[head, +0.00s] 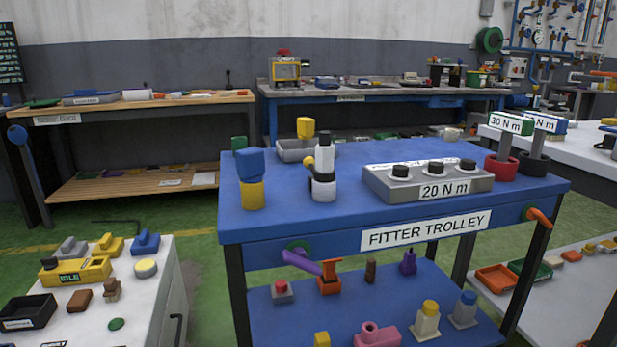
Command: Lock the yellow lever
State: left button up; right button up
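No lever that I can clearly identify as the yellow lever shows in the head view. A yellow unit with an IDLE label (75,271) sits on the white bench at the lower left, with a dark knob at its left end. A smaller yellow piece (109,245) stands just behind it, between a grey piece (71,249) and a blue piece (146,243) of similar shape. I cannot tell whether any of these is locked. Neither of my grippers is in view.
A blue fitter trolley (300,215) stands in the centre, carrying a 20 N m block (430,183), a blue-and-yellow piece (251,180) and a white-and-grey device (323,172). Its lower shelf (265,322) holds several small parts. A black tray (28,311) lies on the white bench. Green floor shows between them.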

aim_at(308, 162)
jog(key=z, duration=1.45)
jog(key=i, duration=0.1)
jog(key=u, duration=2.95)
jog(key=k, duration=1.15)
jog(key=z, duration=1)
jog(key=i, duration=1.4)
jog(key=z, duration=0.05)
